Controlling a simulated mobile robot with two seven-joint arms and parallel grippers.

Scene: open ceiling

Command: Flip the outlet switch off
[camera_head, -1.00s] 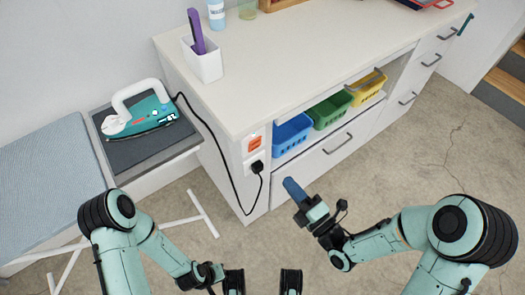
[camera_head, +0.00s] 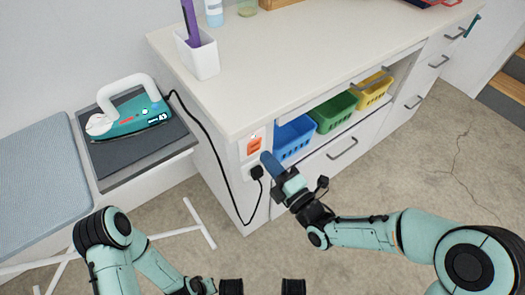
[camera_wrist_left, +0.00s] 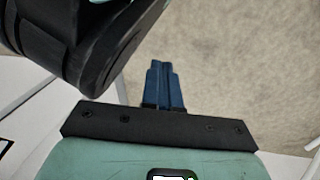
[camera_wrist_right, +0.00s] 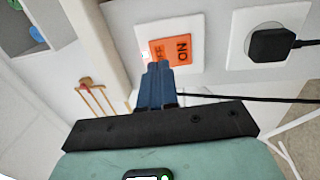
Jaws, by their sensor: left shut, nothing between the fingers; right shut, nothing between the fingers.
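The orange outlet switch (camera_head: 253,146) sits in a white plate on the cabinet's end panel. In the right wrist view the switch (camera_wrist_right: 172,50) shows "ON" on its right half; its left half is partly covered by my fingers. My right gripper (camera_head: 265,157) is shut and empty, its blue fingertips just in front of the switch's right side in the head view. The fingertips (camera_wrist_right: 158,66) overlap the switch's lower left; I cannot tell whether they touch it. My left gripper (camera_wrist_left: 165,68) is shut and empty, pointing over bare floor.
Blue (camera_head: 293,139), green (camera_head: 333,113) and yellow (camera_head: 374,93) baskets stand on the cabinet shelf. Floor in front is clear.

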